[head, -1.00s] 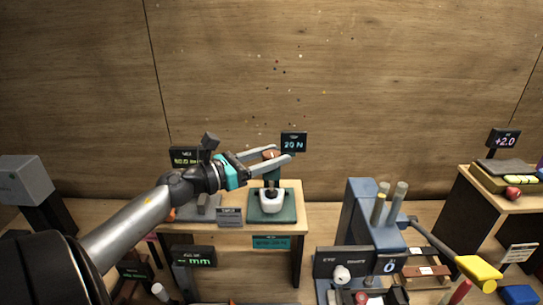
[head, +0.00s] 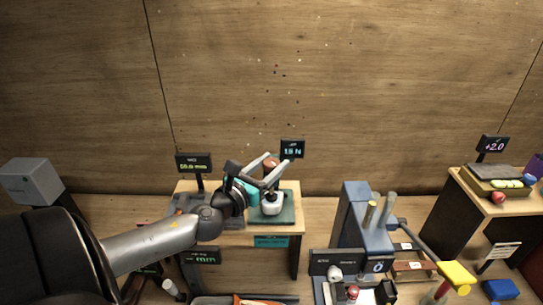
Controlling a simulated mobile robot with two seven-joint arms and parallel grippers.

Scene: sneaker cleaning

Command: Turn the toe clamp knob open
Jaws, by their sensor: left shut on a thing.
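A small white sneaker-like piece (head: 271,206) with a dark top sits on a green base (head: 286,216) on the back wooden table. A reddish-brown knob (head: 271,161) shows above it, between the fingers of my left gripper (head: 268,170). The gripper comes in from the left and is shut on this knob. The fingers hide parts of the knob and whatever lies under it. A small dark display (head: 292,149) behind the knob appears to read 15 N. My right gripper is not in view.
Another display (head: 194,163) stands at the table's back left. A blue-grey machine (head: 358,215) with upright rods stands to the right. A side table (head: 480,193) holding a tray is at far right. An orange item (head: 258,302) lies at the bottom edge.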

